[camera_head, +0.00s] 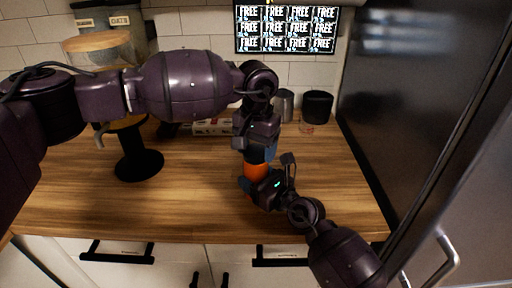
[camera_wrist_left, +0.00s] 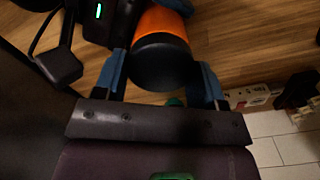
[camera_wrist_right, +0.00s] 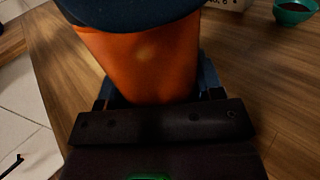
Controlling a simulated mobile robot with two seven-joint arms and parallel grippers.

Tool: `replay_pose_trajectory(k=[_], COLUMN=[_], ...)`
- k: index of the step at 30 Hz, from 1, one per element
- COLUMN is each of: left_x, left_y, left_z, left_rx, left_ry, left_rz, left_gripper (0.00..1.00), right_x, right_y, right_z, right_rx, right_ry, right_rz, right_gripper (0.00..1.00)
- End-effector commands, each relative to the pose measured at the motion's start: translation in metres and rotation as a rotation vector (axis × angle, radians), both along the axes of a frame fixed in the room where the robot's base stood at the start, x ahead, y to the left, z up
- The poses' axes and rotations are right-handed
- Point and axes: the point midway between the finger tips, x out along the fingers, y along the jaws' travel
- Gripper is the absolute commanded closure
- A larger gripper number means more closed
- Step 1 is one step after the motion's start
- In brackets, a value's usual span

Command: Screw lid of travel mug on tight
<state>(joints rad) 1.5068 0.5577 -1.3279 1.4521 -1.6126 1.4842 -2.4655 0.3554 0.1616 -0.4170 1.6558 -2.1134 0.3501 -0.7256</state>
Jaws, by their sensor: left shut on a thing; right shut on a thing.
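The travel mug has an orange body (camera_head: 256,171) and stands upright near the middle of the wooden counter. Its orange body also shows in the left wrist view (camera_wrist_left: 165,22) and fills the right wrist view (camera_wrist_right: 145,60). Its dark lid (camera_wrist_left: 160,62) is on top of the body, and the lid's lower edge shows in the right wrist view (camera_wrist_right: 130,10). My left gripper (camera_head: 258,152) comes from above, its blue fingers shut on the lid from both sides. My right gripper (camera_head: 252,182) is shut on the body lower down. The lid's seam is mostly hidden in the head view.
A black stand (camera_head: 138,163) is at the left of the counter. A white box (camera_head: 212,127), a grey cup (camera_head: 285,101) and a black cup (camera_head: 317,104) stand at the back. A green bowl (camera_wrist_right: 293,13) shows in the right wrist view.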

Motion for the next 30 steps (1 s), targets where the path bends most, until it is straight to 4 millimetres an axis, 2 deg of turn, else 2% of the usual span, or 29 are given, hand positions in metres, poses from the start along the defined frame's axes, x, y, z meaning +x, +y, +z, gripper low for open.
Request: replay_pose_trajectory(k=[3,4,8,19,30], left_x=[0.0,0.0,0.0,0.0,0.0], left_y=[-0.001,-0.001,-0.001,0.0,0.0], left_z=[0.002,0.002,0.001,0.004,0.042], left_rx=[-0.003,-0.003,-0.001,0.0,-0.001], left_ry=[-0.001,-0.001,0.0,-0.001,-0.002], left_rz=[0.002,0.003,0.004,0.007,0.007], left_gripper=[0.58,0.31,0.11,0.1,0.1], right_x=[0.0,0.0,0.0,0.0,0.0], right_y=[-0.001,-0.001,-0.001,0.0,0.0], right_z=[-0.002,-0.002,-0.002,-0.001,-0.001], right_rx=[-0.001,-0.001,-0.001,-0.001,-0.001], right_ry=[0.004,0.004,0.003,0.003,0.002], right_rz=[-0.001,-0.001,-0.001,-0.001,0.0], right_gripper=[1.0,1.0,1.0,1.0,1.0])
